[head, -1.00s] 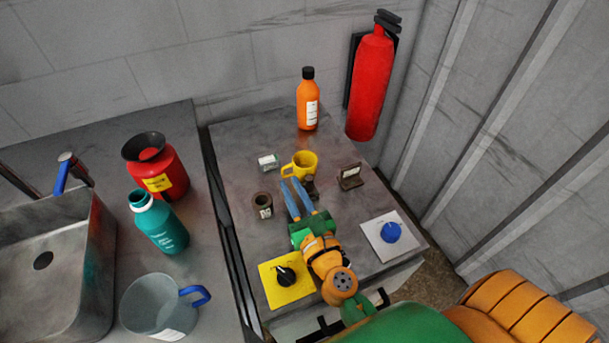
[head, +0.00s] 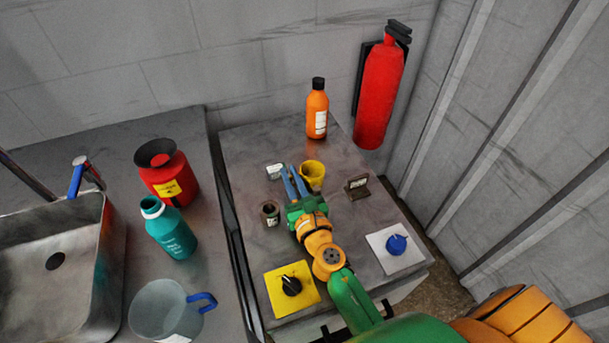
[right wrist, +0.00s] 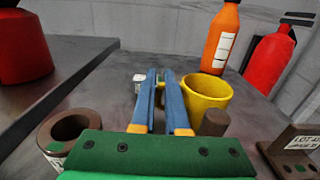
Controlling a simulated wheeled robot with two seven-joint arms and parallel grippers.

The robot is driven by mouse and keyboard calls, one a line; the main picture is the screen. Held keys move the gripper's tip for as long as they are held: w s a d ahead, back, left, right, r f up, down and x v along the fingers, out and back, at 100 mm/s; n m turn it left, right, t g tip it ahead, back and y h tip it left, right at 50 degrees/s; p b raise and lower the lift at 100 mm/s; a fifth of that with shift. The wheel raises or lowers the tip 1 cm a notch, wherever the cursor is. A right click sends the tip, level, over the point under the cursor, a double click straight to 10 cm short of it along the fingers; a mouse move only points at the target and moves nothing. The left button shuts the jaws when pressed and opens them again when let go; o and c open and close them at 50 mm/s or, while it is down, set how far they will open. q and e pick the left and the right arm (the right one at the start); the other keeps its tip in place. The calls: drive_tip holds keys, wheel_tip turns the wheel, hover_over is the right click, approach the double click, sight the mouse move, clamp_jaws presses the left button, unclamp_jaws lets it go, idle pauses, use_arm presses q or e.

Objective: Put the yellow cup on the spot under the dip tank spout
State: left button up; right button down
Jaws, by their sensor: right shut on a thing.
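The yellow cup (head: 314,173) stands upright on the right-hand worktop, and it also shows in the right wrist view (right wrist: 209,97). My right gripper (head: 292,178) is shut on the cup's handle, left of the cup body. In the right wrist view a bit of yellow shows between the two blue fingers (right wrist: 160,88). I cannot tell whether the cup is clear of the surface. A steel basin (head: 112,240) with a blue-handled tap (head: 77,178) is at the far left; I cannot tell whether this is the dip tank. No marked spot is clear. My left gripper is not in view.
A brown pot (head: 270,214), a small white-labelled box (head: 274,171), a brown label stand (head: 357,187) and an orange bottle (head: 317,110) are around the cup. A red can (head: 170,176), teal bottle (head: 172,236) and grey jug (head: 166,310) stand on the left counter.

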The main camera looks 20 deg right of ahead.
wheel_tip(320, 180, up, 10)
drive_tip(key=p, duration=0.9)
drive_tip(key=shift+s+r, duration=0.1)
drive_tip(key=shift+r, duration=0.05)
drive_tip(key=s+r+m+g+h, duration=0.1)
drive_tip(key=s+r+m+h, duration=0.1)
drive_tip(key=s, duration=0.6)
drive_tip(key=s+r+m+g+h+b, duration=0.1)
drive_tip(key=s+r+m+h, duration=0.2)
drive_tip(key=s, duration=0.5)
drive_tip(key=r+h, duration=0.1)
drive_tip(key=h, duration=0.1)
drive_tip(key=shift+s+r+h+b, duration=0.2)
drive_tip(key=shift+s+h+b, duration=0.1)
drive_tip(key=shift+h, duration=0.1)
